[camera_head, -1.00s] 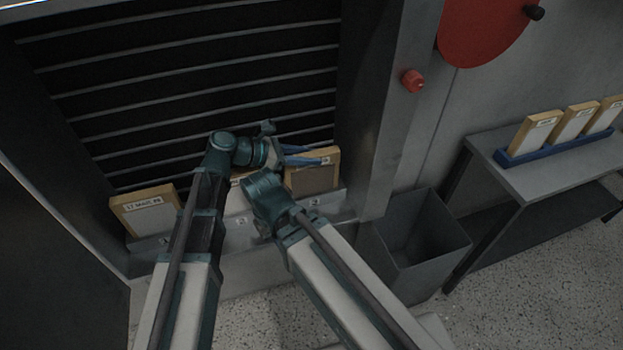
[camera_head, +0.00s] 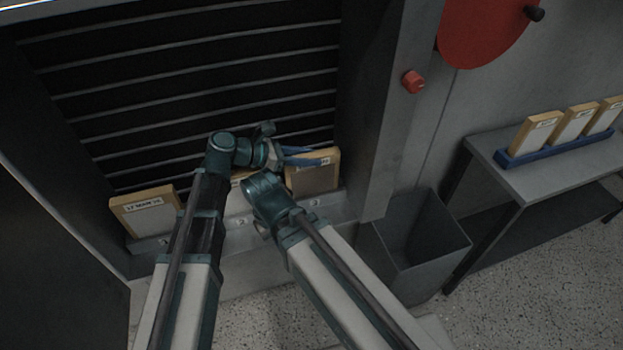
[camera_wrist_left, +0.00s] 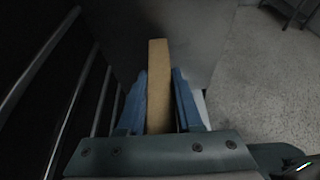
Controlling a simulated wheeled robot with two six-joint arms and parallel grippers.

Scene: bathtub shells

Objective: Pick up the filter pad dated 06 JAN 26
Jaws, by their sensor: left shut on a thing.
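A wood-framed filter pad (camera_head: 315,179) stands upright at the right end of the ledge in front of the louvred grille. My left gripper (camera_head: 322,158) has its blue fingers across the top of this pad, and they hide most of its date label. The left wrist view shows the pad's wooden edge (camera_wrist_left: 159,85) between the two fingers, so the gripper is shut on it. Another pad (camera_head: 150,218) stands at the left end, its label seeming to read 17 MAR 26. A middle pad is mostly hidden behind my arms. My right gripper is out of sight.
The metal ledge (camera_head: 240,232) runs below the grille. A grey bin (camera_head: 425,240) stands right of it. A side table (camera_head: 500,170) carries a blue rack (camera_head: 565,147) with 3 more pads. A red knob (camera_head: 413,81) sticks out of the post.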

